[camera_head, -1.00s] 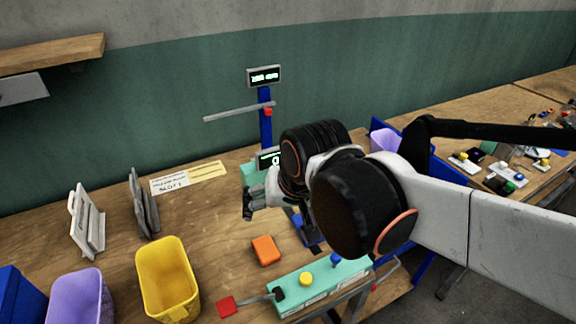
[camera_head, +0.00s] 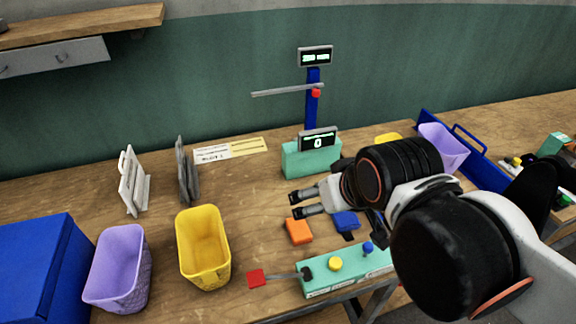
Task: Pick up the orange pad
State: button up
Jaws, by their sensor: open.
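The orange pad (camera_head: 299,231) lies flat on the wooden workbench, in front of the teal press base. My gripper (camera_head: 294,205) reaches in from the right, its two fingers apart and pointing left. In the picture its fingertips are just above the pad's far edge, and nothing shows between them. How high they are above the bench is hard to tell. The pad's top is in full view.
A blue pad (camera_head: 346,221) lies just right of the orange one. A teal control box (camera_head: 345,272) with buttons and a red-tipped lever (camera_head: 257,278) is in front. A yellow bin (camera_head: 203,250) and purple bin (camera_head: 118,268) stand left.

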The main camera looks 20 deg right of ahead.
aim_at(299, 232)
jog(key=l+u, duration=0.25)
jog(key=u, duration=0.15)
jog(key=l+u, duration=0.35)
jog(key=k+j, duration=0.05)
jog(key=j, duration=0.05)
